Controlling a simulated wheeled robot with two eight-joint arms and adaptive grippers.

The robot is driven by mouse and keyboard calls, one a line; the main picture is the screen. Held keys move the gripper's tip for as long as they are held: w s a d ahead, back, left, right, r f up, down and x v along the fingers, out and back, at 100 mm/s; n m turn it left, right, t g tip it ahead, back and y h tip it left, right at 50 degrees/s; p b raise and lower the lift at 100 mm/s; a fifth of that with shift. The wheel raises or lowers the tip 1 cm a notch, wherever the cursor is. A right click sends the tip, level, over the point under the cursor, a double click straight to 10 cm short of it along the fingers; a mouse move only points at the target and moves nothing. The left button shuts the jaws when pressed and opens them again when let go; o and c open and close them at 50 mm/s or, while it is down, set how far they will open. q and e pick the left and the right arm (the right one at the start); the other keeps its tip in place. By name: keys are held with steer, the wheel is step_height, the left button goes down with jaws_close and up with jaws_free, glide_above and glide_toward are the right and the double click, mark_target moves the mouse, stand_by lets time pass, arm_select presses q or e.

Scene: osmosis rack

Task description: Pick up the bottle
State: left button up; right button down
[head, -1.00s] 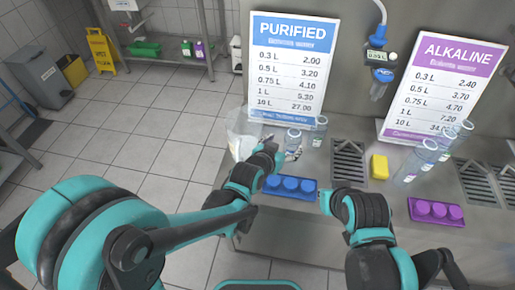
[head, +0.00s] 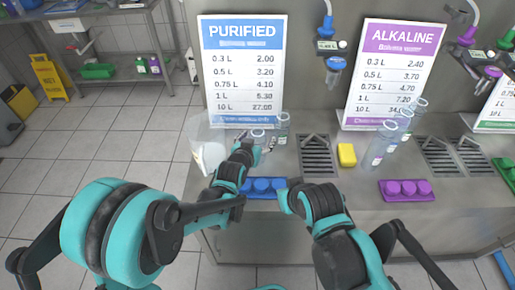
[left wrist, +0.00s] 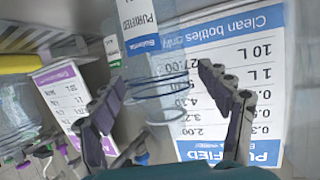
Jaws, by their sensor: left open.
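A clear bottle (head: 258,135) stands at the left end of the steel counter, below the purified price board. A second clear bottle (head: 282,126) stands just right of it. My left gripper (head: 257,150) is open beside the first bottle. In the left wrist view, a clear ribbed bottle (left wrist: 152,88) with a purified label lies between the spread fingers of my left gripper (left wrist: 160,78), with no clear grip on it. My right gripper (head: 284,200) is near the counter's front edge by the blue cap holder; its fingers are too hidden to read.
A blue cap holder (head: 264,187) and a purple one (head: 407,190) lie along the front edge. A yellow sponge (head: 346,155) sits beside a drain grate (head: 318,155). More bottles (head: 381,148) stand at right.

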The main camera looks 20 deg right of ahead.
arm_select(q)
steer(key=shift+s+r, duration=0.1)
steer(key=shift+c, duration=0.5)
steer(key=c, duration=0.9)
steer(key=shift+o, duration=0.2)
